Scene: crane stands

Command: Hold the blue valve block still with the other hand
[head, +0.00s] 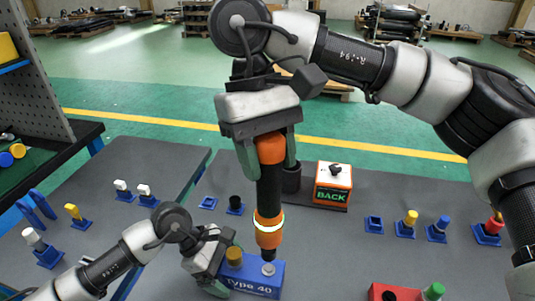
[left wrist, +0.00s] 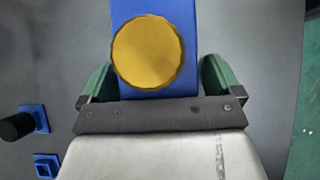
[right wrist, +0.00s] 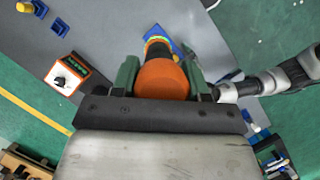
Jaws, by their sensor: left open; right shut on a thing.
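My left gripper (head: 226,263) is at the block's left end. In the left wrist view the blue block (left wrist: 195,20) lies between its open fingers (left wrist: 156,82), with a gap on each side. My right gripper (head: 268,158) is shut on an upright orange and black tool (head: 268,190). The tool's lower end is at the grey part; I cannot tell if they touch. The right wrist view shows the tool's orange top (right wrist: 162,80).
A box marked "BACK" (head: 332,185) stands behind the tool. Blue holders with coloured pegs (head: 437,228) stand to the right, others to the left (head: 78,215). A red block (head: 405,292) is at the front right. A pegboard shelf (head: 35,75) rises at left.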

